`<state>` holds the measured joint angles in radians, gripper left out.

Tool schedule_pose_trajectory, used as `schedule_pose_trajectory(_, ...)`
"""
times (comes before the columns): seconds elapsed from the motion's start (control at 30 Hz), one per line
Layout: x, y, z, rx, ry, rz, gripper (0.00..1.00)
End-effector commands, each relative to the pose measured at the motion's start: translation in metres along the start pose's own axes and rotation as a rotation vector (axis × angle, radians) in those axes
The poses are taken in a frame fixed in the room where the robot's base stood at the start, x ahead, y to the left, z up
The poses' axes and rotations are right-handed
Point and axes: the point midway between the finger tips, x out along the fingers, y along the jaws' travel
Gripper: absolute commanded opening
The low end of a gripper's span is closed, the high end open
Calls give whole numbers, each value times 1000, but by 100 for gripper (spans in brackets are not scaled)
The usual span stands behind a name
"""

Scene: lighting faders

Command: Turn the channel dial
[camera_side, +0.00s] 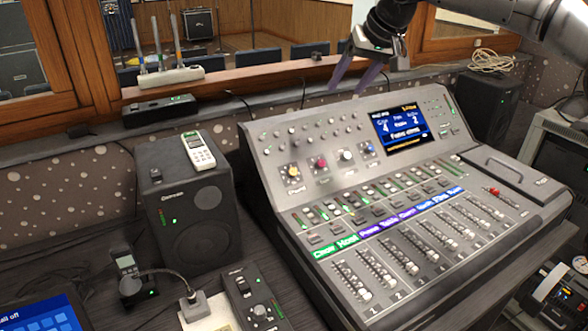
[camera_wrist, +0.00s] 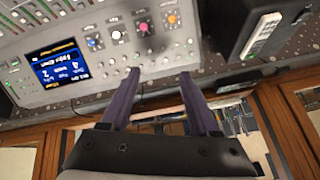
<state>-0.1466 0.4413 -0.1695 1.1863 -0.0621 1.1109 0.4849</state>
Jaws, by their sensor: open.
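The mixing console (camera_side: 262,140) stands on the desk. Its upper panel has a row of coloured dials: yellow (camera_side: 293,170), red-pink (camera_side: 321,163), white (camera_side: 347,156) and blue (camera_side: 369,149). The wrist view shows the row upside down, with blue (camera_wrist: 91,42), white (camera_wrist: 116,35), pink (camera_wrist: 143,27) and orange-yellow (camera_wrist: 172,20). The labels are too small to tell which is the channel dial. My gripper (camera_side: 347,88) is open and empty above the console's back edge, apart from every dial. Its two purple fingers (camera_wrist: 160,75) point toward the panel.
A lit screen (camera_side: 402,125) sits right of the dials, and small grey knobs line the panel above them. Faders (camera_side: 410,265) fill the lower console. A black speaker (camera_side: 190,220) with a white remote (camera_side: 198,150) stands left. A wooden window sill (camera_side: 240,80) runs behind.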

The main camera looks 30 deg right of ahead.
Motion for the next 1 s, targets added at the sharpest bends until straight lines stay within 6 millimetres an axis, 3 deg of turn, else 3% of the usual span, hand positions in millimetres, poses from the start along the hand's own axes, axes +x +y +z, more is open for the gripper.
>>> schedule_pose_trajectory(0.03,27,-10,-4,-7,-19,5,62)
schedule_pose_trajectory(0.1,57,-21,-5,-17,-39,9,62)
schedule_pose_trajectory(0.3,130,-38,10,-47,-109,31,62)
schedule_pose_trajectory(0.4,152,-40,22,-57,-143,44,62)
schedule_pose_trajectory(0.67,178,-40,32,-63,-159,50,62)
schedule_pose_trajectory(1.0,243,-36,42,-63,-160,50,62)
